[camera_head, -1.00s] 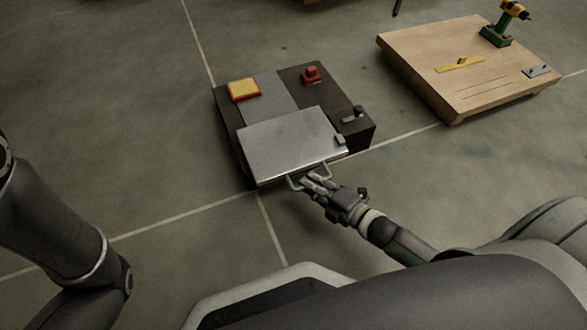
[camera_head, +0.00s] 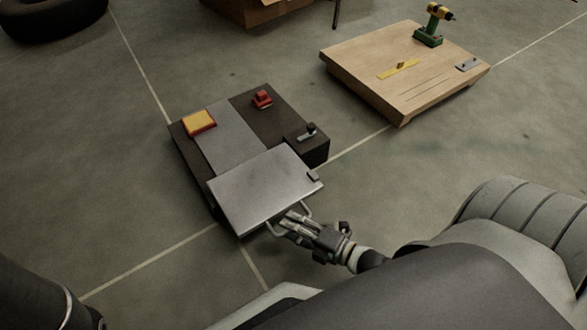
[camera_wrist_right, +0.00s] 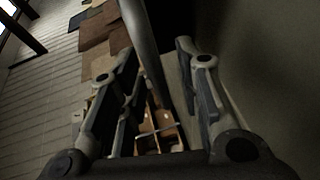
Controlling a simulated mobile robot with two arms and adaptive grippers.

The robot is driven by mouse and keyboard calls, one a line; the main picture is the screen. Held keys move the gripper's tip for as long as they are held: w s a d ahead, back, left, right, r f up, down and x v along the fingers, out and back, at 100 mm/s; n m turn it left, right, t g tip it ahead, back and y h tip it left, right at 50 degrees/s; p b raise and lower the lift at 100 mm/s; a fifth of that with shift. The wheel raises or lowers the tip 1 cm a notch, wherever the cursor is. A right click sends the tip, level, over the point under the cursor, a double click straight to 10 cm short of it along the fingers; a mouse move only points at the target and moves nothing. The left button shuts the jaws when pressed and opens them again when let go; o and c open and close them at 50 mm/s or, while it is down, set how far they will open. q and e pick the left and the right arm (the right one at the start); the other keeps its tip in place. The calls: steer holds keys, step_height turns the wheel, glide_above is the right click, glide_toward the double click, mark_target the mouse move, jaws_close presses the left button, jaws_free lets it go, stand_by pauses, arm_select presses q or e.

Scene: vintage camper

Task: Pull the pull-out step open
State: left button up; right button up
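The pull-out step is a grey metal plate (camera_head: 262,190) that sticks out of the near side of a dark low unit (camera_head: 190,153), towards me. A thin bent metal handle (camera_head: 305,209) is on its front edge. My right gripper (camera_head: 284,222) is at this handle. In the right wrist view the handle's bar (camera_wrist_right: 146,45) runs between the two fingers of my right gripper (camera_wrist_right: 157,55), which are closed in around it; the exact contact is hard to see. My left gripper is out of view; only part of my left arm shows at the lower left.
On the unit are a yellow pad (camera_head: 200,122), a red part (camera_head: 262,99) and a small dark lever (camera_head: 307,133). A low wooden board (camera_head: 410,75) with a green and yellow drill (camera_head: 431,27) stands at the upper right. A tire (camera_head: 50,15) lies upper left. Floor left is clear.

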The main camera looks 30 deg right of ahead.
steer(key=shift+s, duration=0.1)
steer(key=v, duration=1.1)
steer(key=shift+s+d, duration=0.25)
steer(key=shift+s, duration=0.1)
